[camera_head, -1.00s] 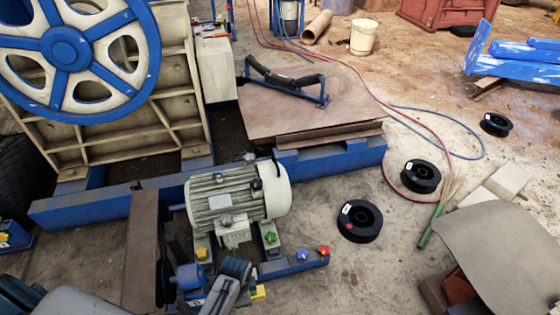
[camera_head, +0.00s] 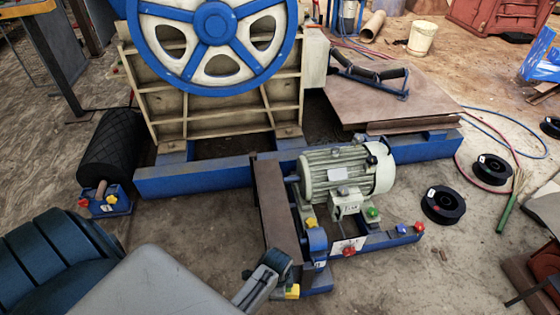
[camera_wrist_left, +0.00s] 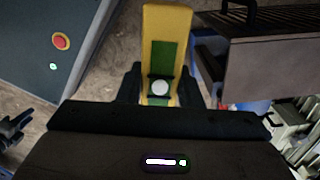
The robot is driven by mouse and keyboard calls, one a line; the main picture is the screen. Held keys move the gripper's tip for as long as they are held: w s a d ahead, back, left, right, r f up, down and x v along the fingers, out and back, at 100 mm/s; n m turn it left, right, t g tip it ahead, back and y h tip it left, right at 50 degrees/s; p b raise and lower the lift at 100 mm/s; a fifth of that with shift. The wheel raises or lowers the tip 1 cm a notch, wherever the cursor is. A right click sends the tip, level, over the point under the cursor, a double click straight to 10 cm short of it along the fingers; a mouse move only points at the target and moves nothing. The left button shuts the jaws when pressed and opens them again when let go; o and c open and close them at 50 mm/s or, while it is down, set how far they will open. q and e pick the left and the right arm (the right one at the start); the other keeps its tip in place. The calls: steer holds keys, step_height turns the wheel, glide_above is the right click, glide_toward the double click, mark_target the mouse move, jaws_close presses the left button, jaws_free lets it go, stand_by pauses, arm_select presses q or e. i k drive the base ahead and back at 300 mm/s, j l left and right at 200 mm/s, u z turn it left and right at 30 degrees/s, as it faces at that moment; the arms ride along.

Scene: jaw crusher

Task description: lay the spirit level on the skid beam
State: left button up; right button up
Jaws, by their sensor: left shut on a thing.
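In the left wrist view my left gripper (camera_wrist_left: 160,88) is shut on the yellow spirit level (camera_wrist_left: 167,25), which has a green middle and a round pale vial. The level points away from the wrist, above the floor. In the head view my left arm comes in at the bottom left, and its fingers are not clear. A small yellow patch (camera_head: 292,292) shows by the arm's end; I cannot tell if it is the level. The blue skid beam (camera_head: 195,181) runs under the crusher and behind the motor. My right gripper is not clearly seen.
The motor (camera_head: 340,172) and brown belt guard (camera_head: 275,205) stand in front of the beam. Coloured knobs sit on the motor's base. A dark roller (camera_head: 110,147) is left of the beam. Black spools (camera_head: 442,205) lie at right. Floor before the beam's left part is clear.

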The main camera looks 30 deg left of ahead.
mark_target(233, 162)
steer(key=j+z, duration=0.1)
steer(key=j, duration=0.35)
steer(key=k+j+z, duration=0.1)
steer(key=j, duration=0.35)
steer(key=k+j, duration=0.1)
steer(key=j, duration=0.4)
steer(key=k+j+z, duration=0.15)
steer(key=j, duration=0.3)
steer(key=j+z, duration=0.1)
steer(key=j, duration=0.35)
steer(key=k+j+z, duration=0.1)
steer(key=j, duration=0.3)
steer(key=k, duration=0.1)
